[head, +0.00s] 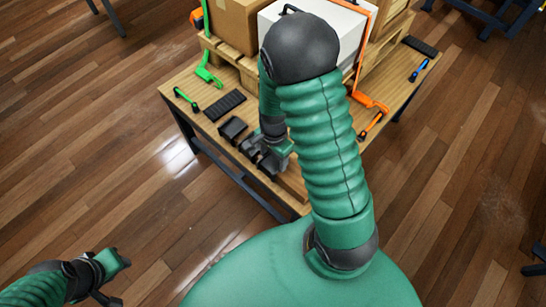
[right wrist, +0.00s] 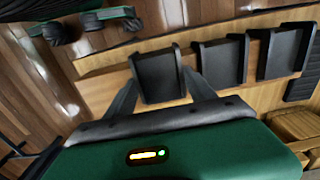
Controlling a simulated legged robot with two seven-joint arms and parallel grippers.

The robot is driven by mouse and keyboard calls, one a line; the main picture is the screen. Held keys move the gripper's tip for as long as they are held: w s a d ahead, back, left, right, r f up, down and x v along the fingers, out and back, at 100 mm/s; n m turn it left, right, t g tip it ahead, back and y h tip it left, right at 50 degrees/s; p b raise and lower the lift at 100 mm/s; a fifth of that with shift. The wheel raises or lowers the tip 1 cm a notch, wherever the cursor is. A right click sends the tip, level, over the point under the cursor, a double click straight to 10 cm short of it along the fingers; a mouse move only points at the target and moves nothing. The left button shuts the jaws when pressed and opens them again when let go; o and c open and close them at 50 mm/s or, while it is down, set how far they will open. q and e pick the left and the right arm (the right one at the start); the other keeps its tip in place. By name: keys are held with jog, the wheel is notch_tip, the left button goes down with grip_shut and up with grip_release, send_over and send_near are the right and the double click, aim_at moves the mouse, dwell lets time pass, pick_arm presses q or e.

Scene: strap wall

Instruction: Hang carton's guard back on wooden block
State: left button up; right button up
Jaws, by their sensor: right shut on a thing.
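My right gripper (right wrist: 160,88) is shut on a black corner guard (right wrist: 158,72), with one finger on each side of it. The guard is at the wooden block (right wrist: 98,62), at the left end of a row with two other black guards (right wrist: 222,58). Whether it rests fully on the block I cannot tell. In the head view the right gripper (head: 275,160) is low at the table's near edge, partly hidden by my arm. The brown carton (head: 240,22) stands on a pallet at the back. My left gripper (head: 112,278) is at the lower left, away from the table; its jaws are unclear.
A white case (head: 345,22) with an orange strap (head: 370,102) stands beside the carton. A green strap (head: 208,75), a green-handled tool (head: 185,99) and a black ribbed pad (head: 225,105) are at the table's left. A blue tool (head: 418,70) lies at right.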

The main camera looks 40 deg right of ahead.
jog(key=shift+d+f+b, duration=0.1)
jog(key=shift+f+b, duration=0.35)
jog(key=shift+f, duration=0.25)
jog(key=shift+d+r+p, duration=0.15)
jog(key=shift+d+p, duration=0.05)
jog(key=shift+p, duration=0.15)
pick_arm(q)
jog(key=shift+f, duration=0.5)
pick_arm(e)
jog(key=o, duration=1.5)
jog(key=shift+c, duration=0.2)
notch_tip(320, 180, up, 17)
jog(key=p, duration=0.6)
pick_arm(q)
jog(key=w+p+v, duration=0.1)
jog(key=p+v, duration=0.4)
jog(key=v, duration=0.3)
jog(key=w+p+v, duration=0.2)
jog(key=p+v, duration=0.3)
jog(key=v, duration=0.3)
jog(key=shift+w+r, duration=0.35)
jog(key=shift+r, duration=0.1)
pick_arm(e)
jog(key=s+a+r+n+t, duration=0.1)
jog(key=a+r+n+t, duration=0.1)
jog(key=a+r+n, duration=0.9)
jog(key=n, duration=0.6)
jog(key=shift+s+a+r+t, duration=0.2)
jog(key=shift+a+t, duration=0.1)
jog(key=shift+a, duration=0.05)
